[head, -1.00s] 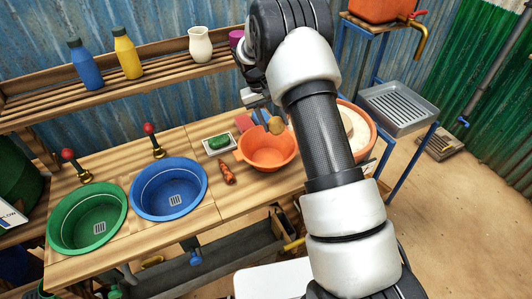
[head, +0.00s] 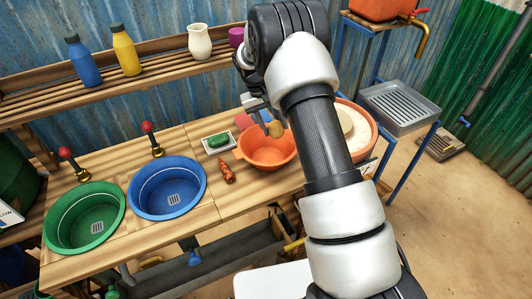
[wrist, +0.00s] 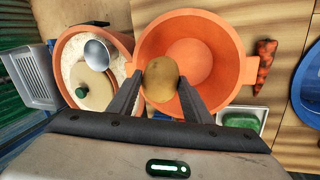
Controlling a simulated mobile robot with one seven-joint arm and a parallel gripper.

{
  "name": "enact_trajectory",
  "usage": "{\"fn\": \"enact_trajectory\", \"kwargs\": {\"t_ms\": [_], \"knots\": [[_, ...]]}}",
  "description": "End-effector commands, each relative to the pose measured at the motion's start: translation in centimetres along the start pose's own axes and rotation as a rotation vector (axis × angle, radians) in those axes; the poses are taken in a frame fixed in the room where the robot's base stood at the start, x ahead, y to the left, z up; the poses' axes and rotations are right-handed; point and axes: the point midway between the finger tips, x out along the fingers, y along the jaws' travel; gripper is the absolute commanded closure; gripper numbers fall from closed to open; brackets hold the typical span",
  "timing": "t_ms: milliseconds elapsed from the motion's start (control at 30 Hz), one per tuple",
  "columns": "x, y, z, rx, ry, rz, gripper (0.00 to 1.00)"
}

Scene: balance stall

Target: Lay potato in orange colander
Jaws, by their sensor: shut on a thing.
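The potato (wrist: 161,79) is brown and round, and my gripper (wrist: 160,92) is shut on it. In the head view the potato (head: 275,129) shows at the fingertips of my gripper (head: 268,126), above the back part of the orange colander (head: 268,163). In the wrist view the colander (wrist: 222,50) lies below the potato, which overlaps its near rim. The colander looks empty. My arm covers part of the view to its right in the head view.
A carrot (head: 227,172) and a green soap in a dish (head: 217,148) lie left of the colander. Blue (head: 168,205) and green (head: 84,238) basins are further left. An orange pot of white contents (wrist: 66,55) with a ladle stands beside the colander.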

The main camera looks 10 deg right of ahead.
Motion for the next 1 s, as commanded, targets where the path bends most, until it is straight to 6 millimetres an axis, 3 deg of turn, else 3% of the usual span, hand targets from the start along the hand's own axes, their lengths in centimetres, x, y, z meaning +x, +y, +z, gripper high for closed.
{"fn": "enact_trajectory", "kwargs": {"t_ms": [1000], "knots": [[5.0, -1.6, 0.0, 0.000, 0.000, 0.000, 0.79]]}}
